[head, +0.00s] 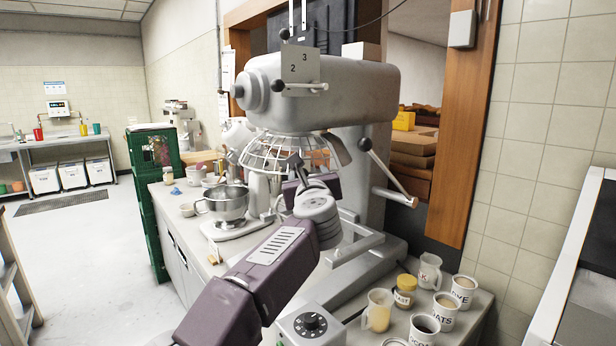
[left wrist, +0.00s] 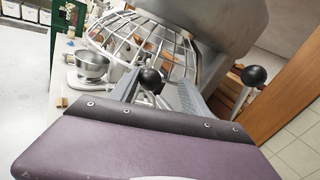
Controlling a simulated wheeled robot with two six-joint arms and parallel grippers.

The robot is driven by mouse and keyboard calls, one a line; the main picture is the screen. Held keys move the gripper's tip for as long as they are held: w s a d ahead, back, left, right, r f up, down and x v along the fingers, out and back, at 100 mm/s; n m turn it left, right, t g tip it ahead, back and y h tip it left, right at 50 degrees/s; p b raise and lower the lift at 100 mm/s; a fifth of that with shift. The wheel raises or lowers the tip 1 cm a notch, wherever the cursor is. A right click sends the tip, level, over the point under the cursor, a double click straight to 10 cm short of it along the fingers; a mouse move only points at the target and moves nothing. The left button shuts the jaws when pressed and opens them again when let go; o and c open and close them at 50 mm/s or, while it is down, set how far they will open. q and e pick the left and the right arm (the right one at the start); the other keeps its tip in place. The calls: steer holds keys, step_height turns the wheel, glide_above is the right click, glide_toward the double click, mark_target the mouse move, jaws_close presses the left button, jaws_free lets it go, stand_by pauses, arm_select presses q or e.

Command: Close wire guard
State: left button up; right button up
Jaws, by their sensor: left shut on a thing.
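The wire guard (head: 262,154) is a curved cage of metal bars below the head of a large grey stand mixer (head: 335,90). It fills the upper middle of the left wrist view (left wrist: 125,42). My left gripper (head: 294,166) is at the guard's front lower edge, its arm coming up from the bottom of the head view. In the wrist view its fingers (left wrist: 160,90) are shut around a black ball knob (left wrist: 150,80) on a short stem by the guard. The far side of the guard is hidden. My right gripper is not in view.
A small mixer with a steel bowl (head: 226,202) stands left on the counter. A lever with a black knob (head: 366,145) sticks out of the big mixer's right side. Mugs and jars (head: 405,290) crowd the front right, beside a dial box (head: 310,325). Green crates (head: 148,200) stand left.

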arm_select(q)
steer(key=s+b, duration=0.4)
steer(key=s, duration=0.5)
steer(key=shift+d, duration=0.1)
